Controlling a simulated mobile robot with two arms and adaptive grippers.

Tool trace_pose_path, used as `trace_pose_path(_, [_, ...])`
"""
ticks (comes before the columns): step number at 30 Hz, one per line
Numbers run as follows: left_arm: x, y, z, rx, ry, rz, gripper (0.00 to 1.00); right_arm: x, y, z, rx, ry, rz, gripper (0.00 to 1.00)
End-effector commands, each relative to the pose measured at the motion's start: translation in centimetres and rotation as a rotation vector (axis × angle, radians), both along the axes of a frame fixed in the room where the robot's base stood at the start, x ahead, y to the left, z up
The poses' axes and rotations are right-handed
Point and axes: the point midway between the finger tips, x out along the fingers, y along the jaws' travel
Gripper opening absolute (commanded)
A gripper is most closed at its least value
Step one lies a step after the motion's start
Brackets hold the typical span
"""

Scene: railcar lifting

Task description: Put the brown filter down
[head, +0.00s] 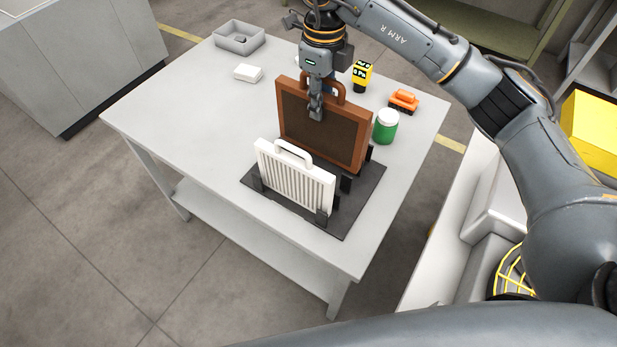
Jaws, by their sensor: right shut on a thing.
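The brown filter (325,130) is a flat framed panel with a dark middle and a handle on top. It stands upright at the back of a dark rack base (350,220) on the table, behind a white filter. My right gripper (316,113) is shut on the brown filter at its top edge by the handle, and partly covers its face. My left gripper is not in view.
The grey table (190,120) has free room on its left side. Behind the filters are a grey tray (238,38), a white block (248,73), a yellow device (361,75), an orange item (404,101) and a green jar with a white lid (385,126).

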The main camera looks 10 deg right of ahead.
Motion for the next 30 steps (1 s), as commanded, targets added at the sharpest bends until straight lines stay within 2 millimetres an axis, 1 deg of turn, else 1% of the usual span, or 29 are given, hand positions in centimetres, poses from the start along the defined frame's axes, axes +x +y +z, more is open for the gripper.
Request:
trace_pose_path(1, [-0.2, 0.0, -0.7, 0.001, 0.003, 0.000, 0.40, -0.1, 0.0, -1.5, 0.001, 0.002, 0.001, 0.00])
trace_pose_path(7, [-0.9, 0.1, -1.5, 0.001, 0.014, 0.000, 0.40, -0.1, 0.0, -4.5, 0.001, -0.001, 0.001, 0.00])
trace_pose_path(10, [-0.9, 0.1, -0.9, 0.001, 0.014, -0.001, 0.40, -0.2, 0.0, -6.0, 0.000, 0.001, 0.000, 0.00])
trace_pose_path(15, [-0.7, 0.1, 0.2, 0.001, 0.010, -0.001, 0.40, -0.2, 0.0, -9.1, 0.000, 0.003, -0.001, 0.00])
trace_pose_path(18, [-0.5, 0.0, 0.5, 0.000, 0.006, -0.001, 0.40, -0.2, 0.0, -10.3, 0.001, -0.001, 0.000, 0.00])
trace_pose_path(23, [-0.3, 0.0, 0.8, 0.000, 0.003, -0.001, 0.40, -0.2, 0.0, -11.5, 0.001, -0.001, 0.001, 0.00])
trace_pose_path(27, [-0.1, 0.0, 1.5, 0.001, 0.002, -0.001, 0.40, -0.2, 0.0, -13.4, -0.001, 0.002, 0.000, 0.00])
trace_pose_path(30, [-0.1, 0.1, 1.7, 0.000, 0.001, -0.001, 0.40, -0.2, 0.0, -14.5, 0.000, 0.000, 0.001, 0.00])
